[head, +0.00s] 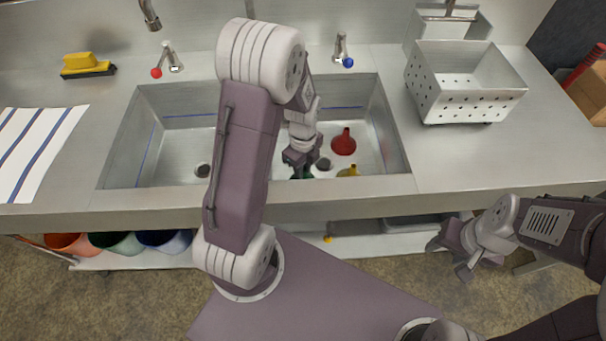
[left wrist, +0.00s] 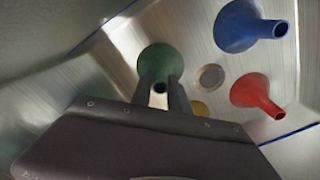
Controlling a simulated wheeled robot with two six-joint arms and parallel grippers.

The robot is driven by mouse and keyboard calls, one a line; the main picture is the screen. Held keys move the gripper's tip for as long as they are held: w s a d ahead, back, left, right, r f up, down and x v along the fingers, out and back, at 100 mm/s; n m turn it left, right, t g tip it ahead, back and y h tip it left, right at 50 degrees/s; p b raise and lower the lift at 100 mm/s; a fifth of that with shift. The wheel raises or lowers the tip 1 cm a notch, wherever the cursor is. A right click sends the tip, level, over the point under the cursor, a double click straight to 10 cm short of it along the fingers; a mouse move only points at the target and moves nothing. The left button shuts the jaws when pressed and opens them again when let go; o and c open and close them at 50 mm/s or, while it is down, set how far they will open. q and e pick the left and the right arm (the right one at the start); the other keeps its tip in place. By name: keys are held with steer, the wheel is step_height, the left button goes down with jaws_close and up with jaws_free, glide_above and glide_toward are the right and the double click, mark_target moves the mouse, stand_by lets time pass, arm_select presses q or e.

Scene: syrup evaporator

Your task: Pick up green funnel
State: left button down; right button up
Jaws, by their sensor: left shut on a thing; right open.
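The green funnel (left wrist: 160,58) is in the sink, between the two fingers of my left gripper (left wrist: 161,92) in the left wrist view. The fingers are shut on its spout, whose dark opening faces the camera. In the head view my left gripper (head: 299,160) reaches down into the sink, and only a little of the green funnel (head: 306,174) shows below it. Whether the funnel touches the sink floor I cannot tell. My right gripper (head: 466,256) is open and empty in front of the counter, at the right.
A red funnel (head: 343,142) and a yellow funnel (head: 348,171) lie close to the right of my left gripper. A blue funnel (left wrist: 240,27) shows in the left wrist view. The sink's rim (head: 330,190) surrounds them. A perforated basket (head: 455,95) stands on the counter.

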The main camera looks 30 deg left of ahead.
arm_select(q)
step_height(320, 180, up, 9)
steer(key=shift+r+p, duration=0.2)
steer(key=shift+p, duration=0.95)
step_height(320, 180, up, 18)
steer(key=p, duration=1.7)
steer(key=shift+f, duration=0.15)
